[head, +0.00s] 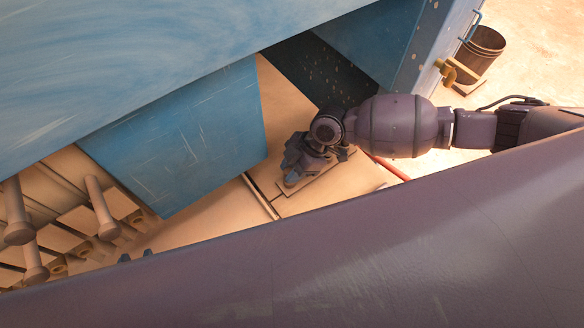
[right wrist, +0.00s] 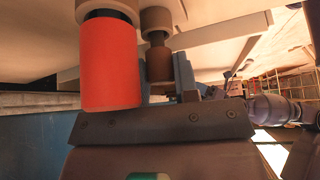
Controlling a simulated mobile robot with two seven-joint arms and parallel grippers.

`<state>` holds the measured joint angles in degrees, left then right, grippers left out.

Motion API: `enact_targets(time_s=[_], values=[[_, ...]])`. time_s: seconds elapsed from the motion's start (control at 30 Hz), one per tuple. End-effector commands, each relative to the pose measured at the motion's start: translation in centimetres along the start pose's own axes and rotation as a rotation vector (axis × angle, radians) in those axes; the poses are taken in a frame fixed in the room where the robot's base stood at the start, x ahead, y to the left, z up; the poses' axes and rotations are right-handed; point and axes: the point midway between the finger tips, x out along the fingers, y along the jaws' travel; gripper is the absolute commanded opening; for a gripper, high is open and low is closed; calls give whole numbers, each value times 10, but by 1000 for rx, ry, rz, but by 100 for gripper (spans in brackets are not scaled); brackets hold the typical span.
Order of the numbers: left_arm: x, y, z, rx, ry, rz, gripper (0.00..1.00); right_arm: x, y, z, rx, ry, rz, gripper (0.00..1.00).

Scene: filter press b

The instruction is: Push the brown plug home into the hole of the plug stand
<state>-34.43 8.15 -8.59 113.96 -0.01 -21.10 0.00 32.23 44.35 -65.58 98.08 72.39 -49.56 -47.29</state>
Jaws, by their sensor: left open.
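My right gripper (head: 303,160) hangs low over a flat brown plate (head: 325,182) in the middle of the head view. In the right wrist view a brown stepped cylinder (right wrist: 158,62) stands just beyond the gripper's dark bar, beside a dark finger. It may be the brown plug; I cannot tell if it is held or sits in a hole. A thick red cylinder (right wrist: 110,65) stands close on its left. I cannot make out the plug stand's hole.
A large blue panel (head: 190,135) stands left of my right gripper. Brown round-headed rods (head: 100,208) stick up at far left. A red bar (head: 390,168) lies right of the plate. A brown bucket (head: 480,52) stands at top right.

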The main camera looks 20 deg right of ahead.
Motion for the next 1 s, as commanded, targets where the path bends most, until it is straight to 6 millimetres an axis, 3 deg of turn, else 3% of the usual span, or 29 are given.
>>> enact_targets(time_s=[0.03,0.17,0.53,1.0], values=[[0,0,0,0,0,0,43,1,-1,1,2,-2,-2,36],[0,0,0,0,0,0,43,1,-1,2,2,-3,-3,56],[0,0,0,0,1,0,43,-4,-1,3,4,-5,-3,56],[0,0,0,0,1,0,43,-81,-1,1,0,-3,1,56]])
